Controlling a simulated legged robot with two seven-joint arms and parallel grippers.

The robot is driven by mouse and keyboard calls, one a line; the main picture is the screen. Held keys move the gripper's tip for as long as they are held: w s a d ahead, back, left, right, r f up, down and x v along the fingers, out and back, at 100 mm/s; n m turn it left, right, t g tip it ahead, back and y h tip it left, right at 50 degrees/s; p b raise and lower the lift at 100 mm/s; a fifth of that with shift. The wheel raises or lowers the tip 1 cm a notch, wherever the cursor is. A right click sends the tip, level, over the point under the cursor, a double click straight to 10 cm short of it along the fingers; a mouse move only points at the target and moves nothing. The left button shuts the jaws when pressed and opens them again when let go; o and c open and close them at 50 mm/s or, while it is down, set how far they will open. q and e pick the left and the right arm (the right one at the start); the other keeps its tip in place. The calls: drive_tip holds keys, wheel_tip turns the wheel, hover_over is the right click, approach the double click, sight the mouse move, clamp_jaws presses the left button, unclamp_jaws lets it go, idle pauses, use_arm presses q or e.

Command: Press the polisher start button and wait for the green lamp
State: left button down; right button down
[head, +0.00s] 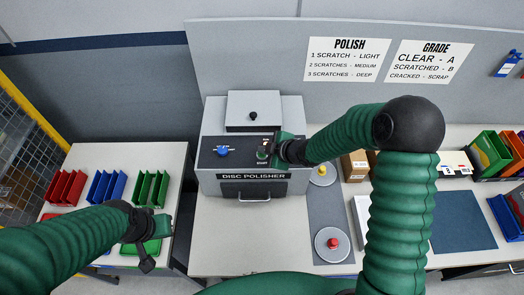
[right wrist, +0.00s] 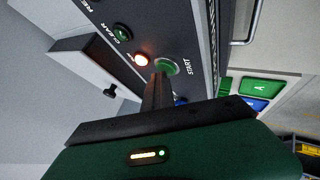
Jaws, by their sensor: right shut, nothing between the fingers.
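The disc polisher (head: 253,186) is a grey box on the bench with a dark sloped panel. Its green start button (right wrist: 168,66) is beside the START label in the right wrist view. Next to it a lamp (right wrist: 141,59) glows red-orange. Beyond that a green lamp (right wrist: 122,32) by the CLEAR label looks dark. My right gripper (right wrist: 160,76) is shut and empty, its fingertips at the start button; whether they touch it I cannot tell. In the head view it partly hides the panel. My left gripper (head: 142,240) hangs over the left table, its jaws unclear.
A blue knob (head: 222,152) sits on the panel's left. Red, blue and green racks (head: 105,187) stand on the left table. Right of the polisher are a grey strip with two round pads (head: 328,256), a box (head: 355,165) and bins. A yellow-framed mesh fence is at far left.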

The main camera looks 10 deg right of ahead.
drive_tip(key=shift+r+p, duration=0.75)
drive_tip(key=shift+r, duration=0.25)
wheel_tip(320, 180, up, 5)
drive_tip(key=p, duration=0.4)
drive_tip(key=shift+p, duration=0.3)
